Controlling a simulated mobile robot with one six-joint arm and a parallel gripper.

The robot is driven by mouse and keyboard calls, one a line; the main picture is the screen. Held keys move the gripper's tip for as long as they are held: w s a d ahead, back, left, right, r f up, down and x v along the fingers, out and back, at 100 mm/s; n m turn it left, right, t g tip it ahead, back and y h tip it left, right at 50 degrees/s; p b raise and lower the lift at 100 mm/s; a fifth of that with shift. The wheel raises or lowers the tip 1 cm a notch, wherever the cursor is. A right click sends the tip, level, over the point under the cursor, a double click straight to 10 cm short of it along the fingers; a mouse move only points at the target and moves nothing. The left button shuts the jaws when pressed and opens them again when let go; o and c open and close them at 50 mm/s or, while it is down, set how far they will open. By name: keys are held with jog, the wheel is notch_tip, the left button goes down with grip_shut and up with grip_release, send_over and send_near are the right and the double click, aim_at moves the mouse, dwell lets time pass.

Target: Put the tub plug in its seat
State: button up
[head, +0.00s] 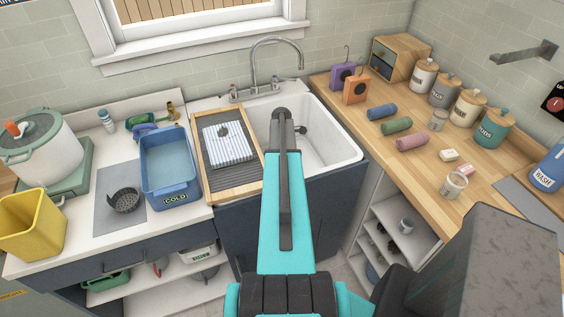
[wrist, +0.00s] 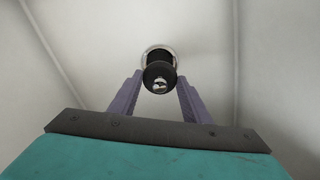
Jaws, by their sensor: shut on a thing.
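In the wrist view my gripper (wrist: 159,82) has its two purple fingers shut on the black tub plug (wrist: 160,72), one finger on each side. A small pale metal fitting shows on the plug's near end. Beyond the plug is a round metal seat ring (wrist: 146,52) in the white basin floor; the plug covers much of it. I cannot tell whether the plug touches the seat or hangs above it. In the head view my arm reaches into the white sink (head: 335,122) and hides the fingers and the plug.
The sink's walls stand around my gripper, with a tap (head: 254,65) behind. A wooden-framed drainboard (head: 238,179) with a striped towel (head: 229,146) lies left of the sink. A blue COLD tub (head: 168,168) is further left. Rolled towels and jars stand on the right counter.

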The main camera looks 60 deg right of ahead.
jog(key=shift+f+b, duration=0.85)
jog(key=shift+f, duration=1.3)
jog(key=shift+f+b, duration=1.05)
jog(key=shift+f, duration=0.65)
jog(key=shift+f+b, duration=0.5)
jog(key=shift+f, duration=0.1)
jog(key=o, duration=1.2)
jog(key=shift+r, duration=0.1)
jog(key=shift+r+b, duration=1.85)
jog(key=shift+r, duration=5)
